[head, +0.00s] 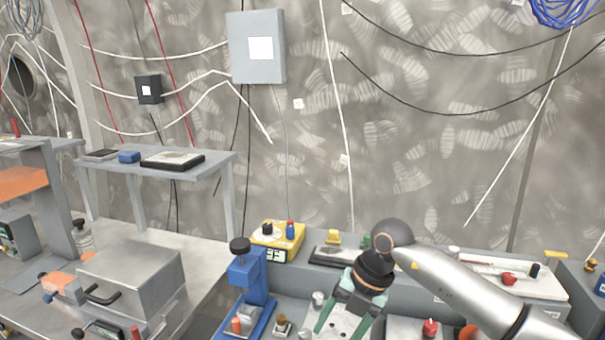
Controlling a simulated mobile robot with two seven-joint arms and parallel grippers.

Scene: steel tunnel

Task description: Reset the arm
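My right arm comes in from the lower right in the head view. Its gripper (341,322) points down over the workbench, with two green fingers spread apart. A pale plate with small dark holes shows between the fingers; I cannot tell whether they touch anything. The fingertips are close to the lower edge of the picture. My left gripper and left arm are not in the picture.
A blue press-like stand (248,285) and a yellow box with knobs (277,241) are left of the gripper. A red knob (430,327) is close on its right. A metal box (131,277) stands on the left bench. Cables hang along the wall.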

